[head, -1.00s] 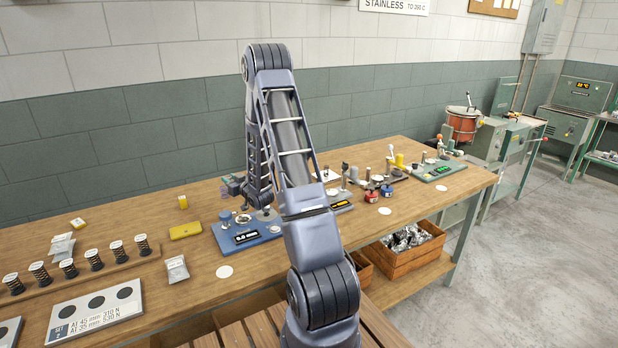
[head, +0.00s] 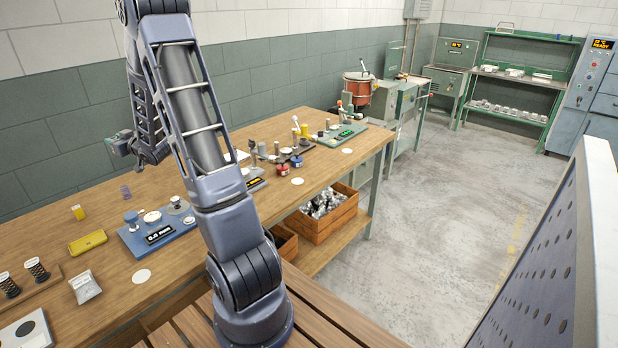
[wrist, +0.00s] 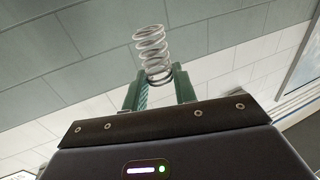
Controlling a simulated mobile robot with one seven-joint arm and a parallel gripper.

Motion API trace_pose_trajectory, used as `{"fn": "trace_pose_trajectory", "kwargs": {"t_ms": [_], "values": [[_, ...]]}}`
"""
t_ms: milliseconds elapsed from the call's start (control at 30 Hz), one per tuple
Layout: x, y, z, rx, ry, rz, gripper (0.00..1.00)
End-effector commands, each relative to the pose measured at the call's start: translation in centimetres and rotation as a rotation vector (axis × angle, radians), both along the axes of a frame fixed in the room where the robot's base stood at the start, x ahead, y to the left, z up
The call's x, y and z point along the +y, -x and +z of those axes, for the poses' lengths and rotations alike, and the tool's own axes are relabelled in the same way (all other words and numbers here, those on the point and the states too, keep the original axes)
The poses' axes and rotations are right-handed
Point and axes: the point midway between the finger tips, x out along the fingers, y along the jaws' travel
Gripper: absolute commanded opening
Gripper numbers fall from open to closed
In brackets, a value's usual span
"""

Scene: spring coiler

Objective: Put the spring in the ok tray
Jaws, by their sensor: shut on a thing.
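The spring (wrist: 152,50) is a bare silver coil, seen in the wrist view. My gripper (wrist: 157,84) is shut on its lower end between two green fingers, and the coil stands out beyond the fingertips. In the head view my gripper (head: 118,146) is raised above the bench near the wall, left of my arm. The spring is too small to make out there. I cannot pick out a tray marked ok in either view.
The wooden bench (head: 215,262) holds a blue gauge base (head: 150,240), a yellow case (head: 88,242), a grey packet (head: 85,287) and capped springs (head: 36,270) in a rack. A wooden crate (head: 322,228) of metal pieces sits below. A perforated panel (head: 545,270) stands at right; the floor between is clear.

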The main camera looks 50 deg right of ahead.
Motion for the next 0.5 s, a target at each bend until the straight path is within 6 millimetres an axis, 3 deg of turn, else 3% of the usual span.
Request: {"fn": "trace_pose_trajectory", "kwargs": {"t_ms": [167,367,500], "values": [[0.0,0.0,2.7,-0.002,0.000,-0.001,0.05],[-4.4,0.3,2.5,0.000,0.001,-0.052,0.05],[-8.4,0.9,2.5,-0.003,0.001,-0.101,0.05]]}}
